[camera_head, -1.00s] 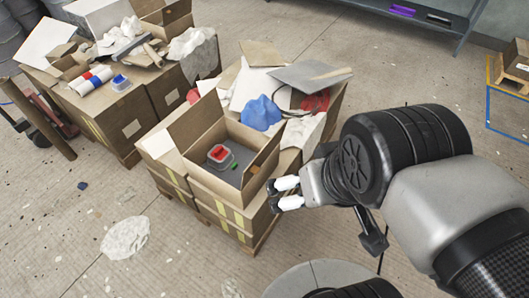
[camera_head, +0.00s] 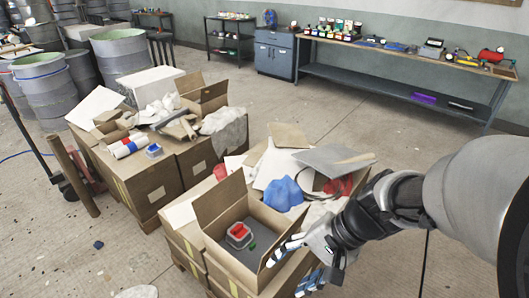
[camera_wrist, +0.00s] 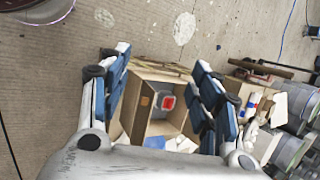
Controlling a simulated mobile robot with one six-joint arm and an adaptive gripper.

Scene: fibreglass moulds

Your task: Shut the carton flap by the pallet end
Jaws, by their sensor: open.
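An open brown carton (camera_head: 232,268) stands on a pallet stack, with a red-lidded container (camera_head: 239,233) and a small green item (camera_head: 251,245) inside. One flap (camera_head: 219,198) stands upright at its far left side. Another brown panel (camera_head: 284,262) rises at the near right side, close to my gripper (camera_head: 297,266); I cannot tell whether they touch. In the wrist view my gripper (camera_wrist: 160,92) is open and empty, fingers spread wide. The carton's panel (camera_wrist: 138,108) and the red-lidded container (camera_wrist: 166,102) show between and beyond the fingers.
Crumpled sheets and a blue cloth (camera_head: 282,194) cover the boxes behind the carton. A second loaded pallet stack (camera_head: 150,186) stands to the left. A workbench (camera_head: 402,73) runs along the wall. Open floor lies at the lower left and right.

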